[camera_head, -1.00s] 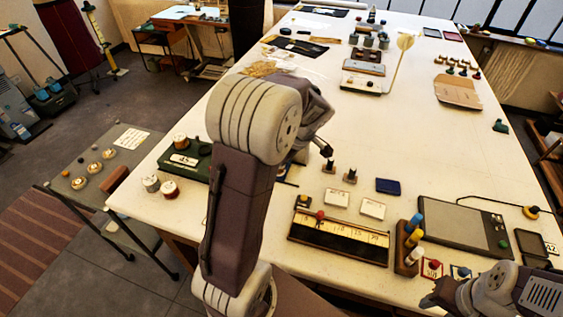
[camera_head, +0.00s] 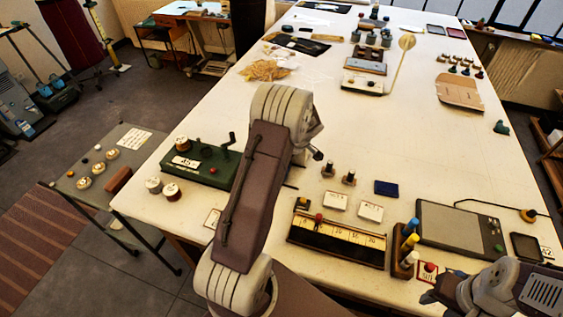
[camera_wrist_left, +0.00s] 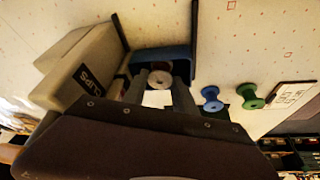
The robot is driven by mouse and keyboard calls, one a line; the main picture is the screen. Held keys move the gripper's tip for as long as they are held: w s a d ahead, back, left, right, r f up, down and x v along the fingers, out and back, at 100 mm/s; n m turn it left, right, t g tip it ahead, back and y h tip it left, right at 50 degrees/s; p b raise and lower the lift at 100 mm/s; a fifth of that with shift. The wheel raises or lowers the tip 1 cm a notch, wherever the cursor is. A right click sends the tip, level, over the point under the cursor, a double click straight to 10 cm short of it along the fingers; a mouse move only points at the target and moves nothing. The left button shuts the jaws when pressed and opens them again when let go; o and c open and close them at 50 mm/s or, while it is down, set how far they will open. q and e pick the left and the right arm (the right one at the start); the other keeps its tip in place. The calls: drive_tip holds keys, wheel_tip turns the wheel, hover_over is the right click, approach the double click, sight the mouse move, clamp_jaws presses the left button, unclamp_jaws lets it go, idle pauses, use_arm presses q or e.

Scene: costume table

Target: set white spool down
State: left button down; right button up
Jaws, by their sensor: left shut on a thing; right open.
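In the left wrist view, my left gripper (camera_wrist_left: 157,94) is shut on a white spool (camera_wrist_left: 160,79), which shows its pale round end between the fingers. A blue spool (camera_wrist_left: 211,98) and a green spool (camera_wrist_left: 250,97) stand to the right of the gripper, apart from it. Whether the white spool touches the surface below cannot be told. In the head view, my left arm hides its own gripper and the held spool. My right gripper (camera_head: 432,297) is open at the lower right, near the table's front edge.
A box marked CLIPS (camera_wrist_left: 82,72) stands close left of the left gripper, and a blue block-like thing (camera_wrist_left: 160,58) lies just beyond it. In the head view, a green winder (camera_head: 205,167), a ruler box (camera_head: 335,242) and a grey pad (camera_head: 460,226) lie on the table (camera_head: 440,150).

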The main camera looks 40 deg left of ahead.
use_arm(q)
drive_tip(key=shift+s, duration=0.1)
drive_tip(key=shift+f+b, duration=0.1)
drive_tip(key=shift+b, duration=0.2)
drive_tip(key=c, duration=1.3)
unclamp_jaws()
